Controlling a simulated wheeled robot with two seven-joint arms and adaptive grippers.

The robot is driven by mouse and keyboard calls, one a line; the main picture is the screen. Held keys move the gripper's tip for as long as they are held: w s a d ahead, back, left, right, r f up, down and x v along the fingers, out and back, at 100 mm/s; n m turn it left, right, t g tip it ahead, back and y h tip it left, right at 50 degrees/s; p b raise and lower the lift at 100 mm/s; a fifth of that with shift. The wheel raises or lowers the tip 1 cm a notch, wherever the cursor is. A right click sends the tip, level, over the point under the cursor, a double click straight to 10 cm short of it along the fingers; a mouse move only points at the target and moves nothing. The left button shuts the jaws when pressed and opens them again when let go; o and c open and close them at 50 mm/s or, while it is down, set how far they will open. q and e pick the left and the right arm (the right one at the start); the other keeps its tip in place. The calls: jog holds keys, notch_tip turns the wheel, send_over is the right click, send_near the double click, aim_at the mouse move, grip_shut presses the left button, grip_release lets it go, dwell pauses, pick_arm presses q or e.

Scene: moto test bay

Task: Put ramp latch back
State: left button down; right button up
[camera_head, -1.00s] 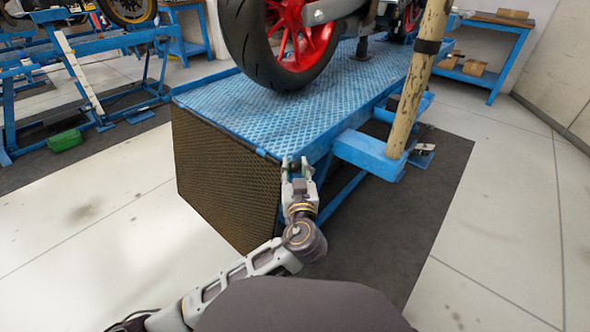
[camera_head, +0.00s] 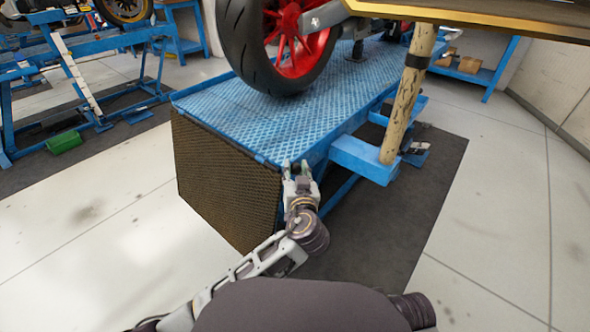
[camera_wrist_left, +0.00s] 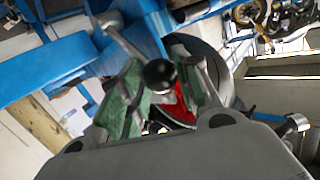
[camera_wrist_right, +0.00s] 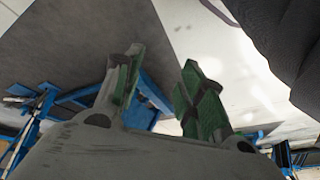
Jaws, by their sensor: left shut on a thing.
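My left gripper (camera_head: 296,170) is at the near right corner of the blue lift platform (camera_head: 225,112), by the top edge of the ramp. In the left wrist view its green-padded fingers (camera_wrist_left: 158,88) are shut around a black ball knob (camera_wrist_left: 160,73), which looks like the end of the ramp latch. The dark mesh ramp (camera_head: 222,185) hangs down at the platform's near end. My right gripper (camera_wrist_right: 158,88) is open and empty in its wrist view.
A motorcycle's wheel (camera_head: 265,50) stands on the platform. A worn pale post (camera_head: 405,110) rises from a blue side arm (camera_head: 362,158) on the right. A gold-edged panel (camera_head: 500,20) crosses the top right. Floor is open at left and right.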

pick_arm(q)
jog(key=shift+w+r+p, duration=0.2)
jog(key=shift+p, duration=0.4)
pick_arm(e)
jog(key=r, duration=0.1)
jog(key=d+r, duration=0.1)
jog(key=shift+s+r+g+h, duration=0.2)
jog(key=shift+r+g+h, duration=0.1)
pick_arm(q)
jog(key=c, duration=1)
grip_release()
jog(key=shift+c, duration=0.2)
jog(key=shift+f, duration=0.1)
pick_arm(e)
jog(key=shift+f, duration=0.2)
